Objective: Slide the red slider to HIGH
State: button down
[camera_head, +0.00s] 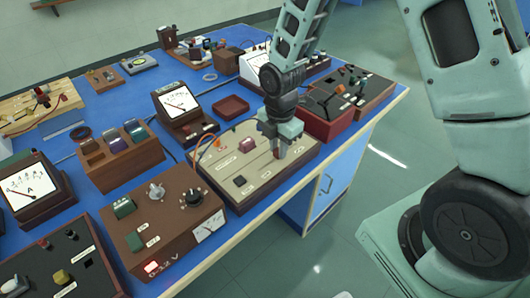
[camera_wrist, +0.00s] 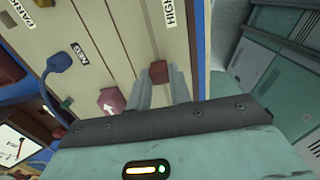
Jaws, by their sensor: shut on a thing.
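The red slider (camera_wrist: 157,71) is a small red-brown block on a beige panel (camera_head: 228,160). It shows between my two fingertips in the wrist view. My gripper (camera_wrist: 160,80) is shut on it, pointing down at the panel's right part; in the head view my gripper (camera_head: 280,154) hides the slider. The HIGH label (camera_wrist: 169,12) is on the panel, beyond the slider toward the top of the wrist view, with a clear gap between them.
A pink-red knob with a white arrow (camera_wrist: 109,99) is left of my fingers, with a blue-grey part (camera_wrist: 58,63) further left. A red box (camera_head: 325,125) stands behind my gripper, and a brown meter box (camera_head: 165,225) stands at front left. The blue table's front edge is close.

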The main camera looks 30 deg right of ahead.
aim_at(293, 146)
jog(key=d, duration=0.2)
jog(key=w+d+p, duration=0.1)
jog(key=d, duration=0.1)
jog(key=w+d, duration=0.1)
jog(key=shift+d, duration=0.4)
jog(key=c, duration=1.3)
grip_release()
jog(key=shift+d, duration=0.1)
notch_tip(293, 146, up, 18)
jog(key=shift+f, duration=0.25)
